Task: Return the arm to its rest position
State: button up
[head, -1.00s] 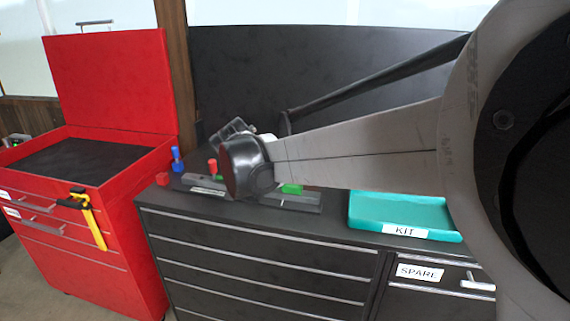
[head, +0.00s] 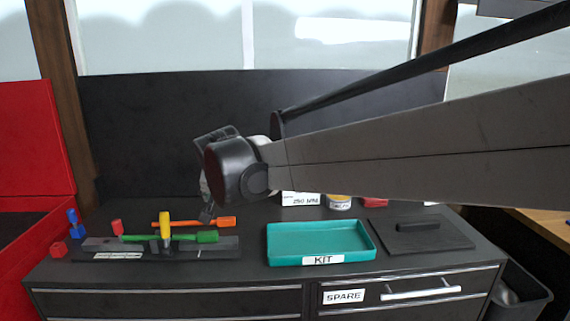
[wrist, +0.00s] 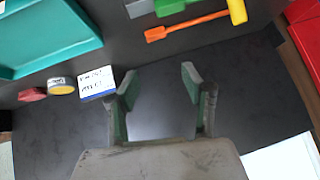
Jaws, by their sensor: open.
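My arm reaches in from the right in the head view, above the dark workbench (head: 255,252). My gripper (wrist: 156,84) is open in the wrist view, with nothing between its two fingers. In the head view it is mostly hidden behind my black wrist joint, above the tools at the left of the bench. The wrist view shows the dark bench surface and back panel beyond the fingers.
The teal KIT tray (head: 323,260) stands mid-bench, with a black lidded panel (head: 418,238) to its right. An orange tool (head: 190,223), a green tool (head: 205,237) and a yellow-handled tool (head: 165,226) are at the left. A red tool cart (head: 35,135) stands far left.

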jog(key=s+d+h, duration=0.1)
jog(key=s+d, duration=0.5)
jog(key=d, duration=0.6)
jog(key=s+d+h, duration=0.1)
jog(key=s+d, duration=0.6)
jog(key=d, duration=0.4)
jog(key=s+d+f, duration=0.5)
jog(key=s+d, duration=0.1)
jog(key=s, duration=0.2)
jog(key=s+d+f+g+b, duration=0.1)
jog(key=s+d+f, duration=0.4)
jog(key=s+d, duration=0.2)
jog(key=shift+s+d+h, duration=0.25)
jog(key=shift+s+h, duration=0.05)
jog(key=shift+s, duration=0.85)
jog(key=shift+f, duration=0.1)
